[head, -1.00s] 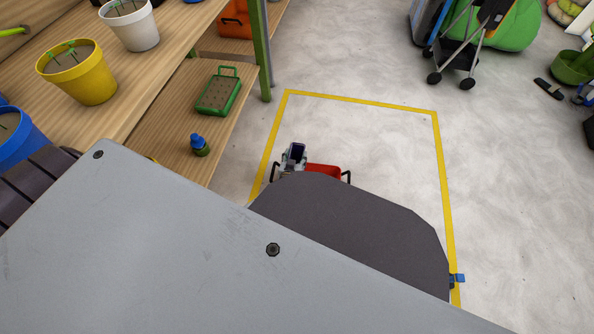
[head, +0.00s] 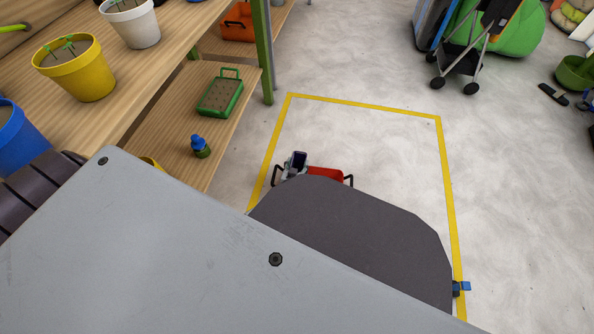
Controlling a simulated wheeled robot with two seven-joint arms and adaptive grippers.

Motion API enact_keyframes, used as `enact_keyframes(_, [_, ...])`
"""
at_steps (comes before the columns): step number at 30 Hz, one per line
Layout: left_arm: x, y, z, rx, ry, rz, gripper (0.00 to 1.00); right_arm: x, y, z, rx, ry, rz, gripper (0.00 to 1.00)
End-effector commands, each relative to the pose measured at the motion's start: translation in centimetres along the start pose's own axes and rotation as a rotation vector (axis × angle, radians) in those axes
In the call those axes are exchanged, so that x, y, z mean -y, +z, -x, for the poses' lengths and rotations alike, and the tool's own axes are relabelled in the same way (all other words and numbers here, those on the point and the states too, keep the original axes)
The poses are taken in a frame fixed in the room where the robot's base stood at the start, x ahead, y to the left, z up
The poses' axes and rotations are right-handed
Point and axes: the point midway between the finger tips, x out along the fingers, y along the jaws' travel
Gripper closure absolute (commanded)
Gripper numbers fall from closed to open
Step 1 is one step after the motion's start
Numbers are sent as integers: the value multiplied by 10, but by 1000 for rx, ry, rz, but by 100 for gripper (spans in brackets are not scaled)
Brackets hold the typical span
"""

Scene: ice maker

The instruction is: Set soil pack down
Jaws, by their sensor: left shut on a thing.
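Most of the red object is hidden behind my body. I cannot tell whether it touches the floor, nor whether it is the soil pack. My right gripper is not clearly seen.
A yellow outline (head: 365,107) marks bare floor. On the left, wooden shelves hold a green handled tray (head: 220,95), a small blue-topped bottle (head: 200,147), and yellow (head: 76,70), white (head: 132,24) and blue (head: 18,140) pots. A folding cart (head: 465,55) stands at the top right.

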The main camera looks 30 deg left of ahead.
Motion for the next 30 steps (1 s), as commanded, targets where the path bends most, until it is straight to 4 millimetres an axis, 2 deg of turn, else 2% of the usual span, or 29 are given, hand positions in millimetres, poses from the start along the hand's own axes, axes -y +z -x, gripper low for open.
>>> enact_keyframes(9, [0,25,-11,1,-1,-1,98,-2,6,-12,-16,-16,-1,60])
enact_keyframes(26, [0,30,-13,0,0,0,98,-3,8,-13,-18,-18,0,60])
enact_keyframes(27, [0,30,-13,1,0,1,43,-2,8,-13,-18,-18,1,60])
enact_keyframes(30, [0,30,-13,1,0,1,30,-2,6,-12,-20,-18,1,60])
